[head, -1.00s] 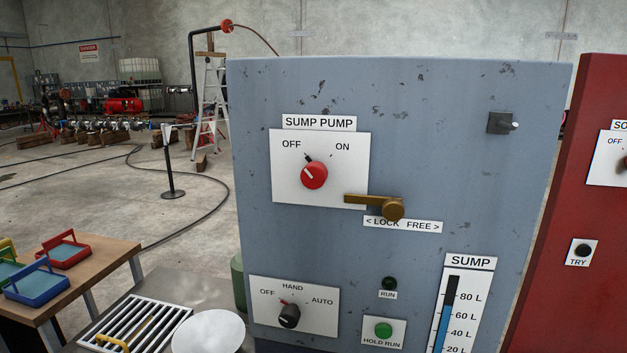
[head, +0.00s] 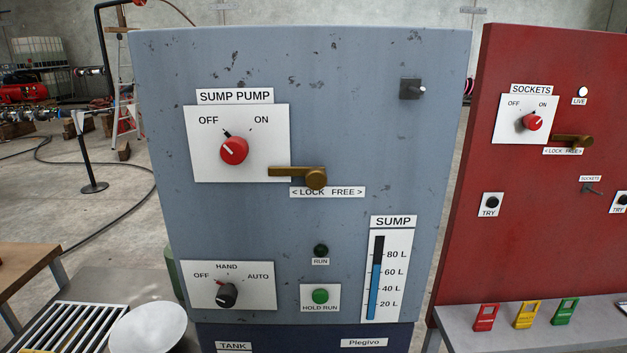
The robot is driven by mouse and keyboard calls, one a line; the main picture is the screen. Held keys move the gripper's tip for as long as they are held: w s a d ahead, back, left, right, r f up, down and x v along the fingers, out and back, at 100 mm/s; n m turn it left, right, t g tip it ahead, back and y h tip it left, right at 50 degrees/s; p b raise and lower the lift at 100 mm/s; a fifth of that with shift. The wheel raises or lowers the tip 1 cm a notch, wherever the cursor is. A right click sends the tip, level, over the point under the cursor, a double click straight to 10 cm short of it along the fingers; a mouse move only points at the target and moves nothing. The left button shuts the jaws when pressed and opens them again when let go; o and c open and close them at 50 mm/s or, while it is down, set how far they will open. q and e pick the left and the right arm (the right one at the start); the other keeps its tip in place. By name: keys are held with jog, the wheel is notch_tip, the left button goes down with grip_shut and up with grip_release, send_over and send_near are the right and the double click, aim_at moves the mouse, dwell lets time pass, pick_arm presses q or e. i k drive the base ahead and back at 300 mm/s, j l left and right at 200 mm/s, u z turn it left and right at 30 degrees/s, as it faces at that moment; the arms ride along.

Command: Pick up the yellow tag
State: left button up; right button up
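A yellow tag (head: 527,315) lies on a grey shelf in front of the red panel, at the lower right of the head view. A red tag (head: 486,317) is to its left and a green tag (head: 565,311) to its right, each apart from it. Neither of my grippers shows in the head view.
The grey shelf (head: 470,335) runs below the red SOCKETS panel (head: 540,228). The blue-grey SUMP PUMP panel (head: 380,140) stands to the left, with a gap between the panels. A white round dish (head: 148,328) and a slatted grate (head: 75,328) are at lower left.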

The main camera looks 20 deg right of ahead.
aim_at(524, 319)
jog(key=z, duration=1.95)
jog(key=u, duration=0.25)
